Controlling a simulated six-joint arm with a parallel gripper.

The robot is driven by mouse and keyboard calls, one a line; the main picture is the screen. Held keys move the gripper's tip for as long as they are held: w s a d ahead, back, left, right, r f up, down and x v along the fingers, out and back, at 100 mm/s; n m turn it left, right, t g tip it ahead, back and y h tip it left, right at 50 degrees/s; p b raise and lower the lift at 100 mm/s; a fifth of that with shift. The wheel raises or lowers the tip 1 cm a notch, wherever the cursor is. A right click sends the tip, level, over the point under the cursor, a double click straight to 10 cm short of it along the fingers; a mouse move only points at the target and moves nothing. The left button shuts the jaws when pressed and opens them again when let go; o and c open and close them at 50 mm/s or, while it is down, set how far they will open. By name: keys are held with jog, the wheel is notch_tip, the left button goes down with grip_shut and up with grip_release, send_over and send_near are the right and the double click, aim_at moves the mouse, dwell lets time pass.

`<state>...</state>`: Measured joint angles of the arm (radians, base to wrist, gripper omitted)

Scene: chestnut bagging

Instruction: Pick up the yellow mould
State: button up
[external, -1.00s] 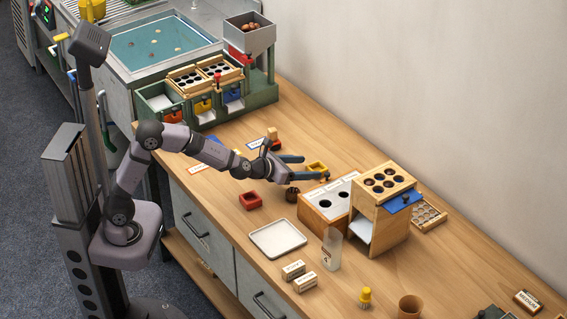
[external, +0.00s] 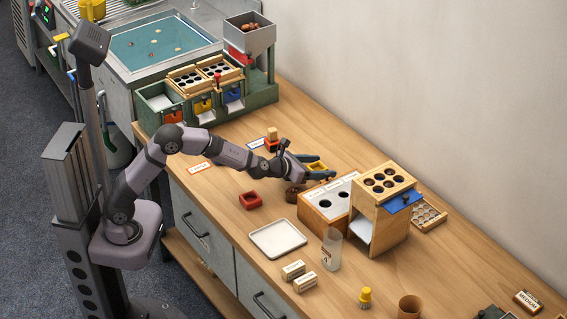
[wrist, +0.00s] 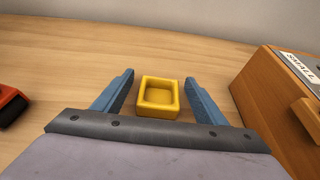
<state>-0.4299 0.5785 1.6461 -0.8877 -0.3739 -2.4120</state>
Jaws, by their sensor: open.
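The yellow mould (wrist: 159,97) is a small square block with a hollow in its top. It sits on the wooden table between my two blue fingers in the wrist view, with a gap on each side. In the external view the mould (external: 316,166) is partly hidden by my gripper. My gripper (wrist: 160,95) is open and empty, low over the table with a finger on either side of the mould. It also shows in the external view (external: 318,172).
A wooden box labelled small (wrist: 275,105) stands close on the right. A red mould (external: 250,200) lies to the left, and a dark round cup (external: 293,194) is just below my gripper in the external view. A white tray (external: 278,239) lies nearer the front edge.

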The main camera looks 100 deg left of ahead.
aim_at(320, 166)
jog(key=c, duration=1.2)
jog(key=shift+o, duration=0.2)
notch_tip(320, 166, up, 10)
jog(key=p, duration=0.5)
jog(key=shift+r, duration=0.1)
